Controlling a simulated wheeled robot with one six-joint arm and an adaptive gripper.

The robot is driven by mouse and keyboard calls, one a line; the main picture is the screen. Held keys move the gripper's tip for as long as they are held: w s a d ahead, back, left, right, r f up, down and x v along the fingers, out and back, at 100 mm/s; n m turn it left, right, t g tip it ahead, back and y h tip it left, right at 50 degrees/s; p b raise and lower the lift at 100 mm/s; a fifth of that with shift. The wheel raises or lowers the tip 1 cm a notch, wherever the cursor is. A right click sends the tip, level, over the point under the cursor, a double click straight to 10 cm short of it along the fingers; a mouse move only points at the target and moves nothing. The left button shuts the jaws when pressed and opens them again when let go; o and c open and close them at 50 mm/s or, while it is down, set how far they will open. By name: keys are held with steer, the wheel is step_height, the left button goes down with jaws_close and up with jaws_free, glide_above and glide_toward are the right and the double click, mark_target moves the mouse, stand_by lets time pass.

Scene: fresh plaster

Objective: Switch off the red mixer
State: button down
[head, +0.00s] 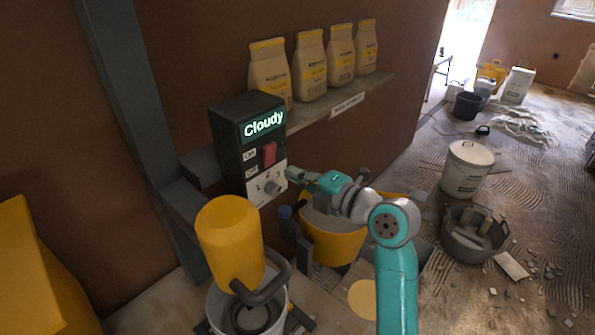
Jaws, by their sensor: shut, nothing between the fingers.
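A dark control box (236,147) hangs on the wall with a lit display (262,124) reading "Cloudy". Below the display is a red rocker switch (269,153) beside ON and OFF labels; I cannot tell which way it is tipped. A knob (271,187) sits on the light lower panel. A yellow cylindrical machine body (230,240) with a dark handle stands in front of the box; no red mixer body shows. My gripper (291,174) is shut and empty, just right of the lower panel, below and right of the switch. I cannot tell whether it touches the box.
Several bags (310,66) stand on a wall shelf (340,108) above my arm. A yellow tub (333,240) lies below my gripper, and a white bucket (215,304) stands under the yellow body. A grey post (125,95) is left of the box. Buckets and rubble lie on the floor at right.

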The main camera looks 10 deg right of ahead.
steer(key=s+d+f, duration=0.1)
steer(key=s+d, duration=0.4)
steer(key=s, duration=0.2)
steer(key=shift+s+f, duration=0.2)
steer(key=shift+f, duration=0.05)
stand_by(0.3)
steer(key=s+f+m+t+h, duration=0.1)
steer(key=s+f+m+h, duration=0.3)
steer(key=s+f+m, duration=0.6)
steer(key=s+f+m+h, duration=0.4)
steer(key=s+f+m, duration=0.3)
steer(key=f, duration=0.5)
steer(key=s+m+h, duration=0.1)
steer(key=s+m, duration=0.6)
steer(key=s, duration=1.7)
steer(key=shift+d+r+m+h, duration=0.2)
steer(key=shift+r+m+h, duration=0.1)
steer(key=shift+r+m, duration=0.15)
